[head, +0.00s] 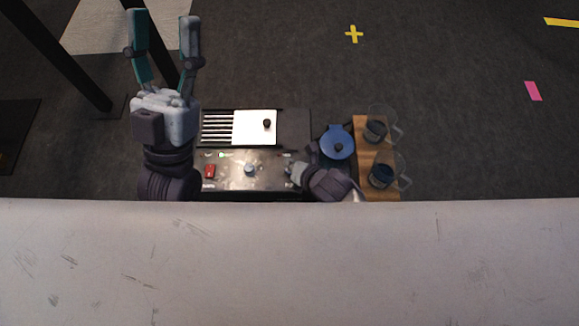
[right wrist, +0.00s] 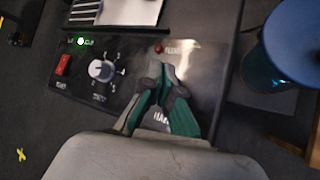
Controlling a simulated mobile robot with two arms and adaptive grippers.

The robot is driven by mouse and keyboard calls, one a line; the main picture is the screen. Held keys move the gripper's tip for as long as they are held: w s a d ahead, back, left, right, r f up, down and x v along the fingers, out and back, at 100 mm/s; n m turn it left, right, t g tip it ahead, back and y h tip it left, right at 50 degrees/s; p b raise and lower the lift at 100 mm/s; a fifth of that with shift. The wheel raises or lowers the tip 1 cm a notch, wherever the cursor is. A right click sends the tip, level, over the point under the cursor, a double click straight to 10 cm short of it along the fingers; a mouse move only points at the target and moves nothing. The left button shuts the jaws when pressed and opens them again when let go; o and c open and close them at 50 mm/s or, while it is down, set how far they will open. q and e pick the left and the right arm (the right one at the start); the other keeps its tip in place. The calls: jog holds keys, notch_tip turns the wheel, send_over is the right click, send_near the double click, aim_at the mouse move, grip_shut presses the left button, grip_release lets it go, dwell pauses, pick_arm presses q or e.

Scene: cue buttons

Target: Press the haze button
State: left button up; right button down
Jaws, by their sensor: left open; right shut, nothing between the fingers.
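The control panel (head: 230,181) of the machine has a metallic face; it also shows in the right wrist view (right wrist: 205,75). A partly covered label reading about "HAZE" (right wrist: 161,118) shows between my right gripper's fingers in the right wrist view. The haze button itself is hidden behind the fingers. My right gripper (right wrist: 165,72) is shut and empty, its tips over the panel's right part; I cannot tell whether they touch. It also shows in the head view (head: 292,170). My left gripper (head: 163,20) is open and empty, raised left of the machine.
The panel also carries a red switch (right wrist: 62,65), a dial knob (right wrist: 100,70), a green light (right wrist: 81,41) and a red light (right wrist: 159,48). A blue lidded container (head: 338,146) and a wooden board (head: 362,128) with two glass jugs stand to the right.

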jog(key=shift+f, duration=0.15)
dwell(0.5)
jog(key=shift+f, duration=0.2)
jog(key=shift+f, duration=0.55)
dwell(1.0)
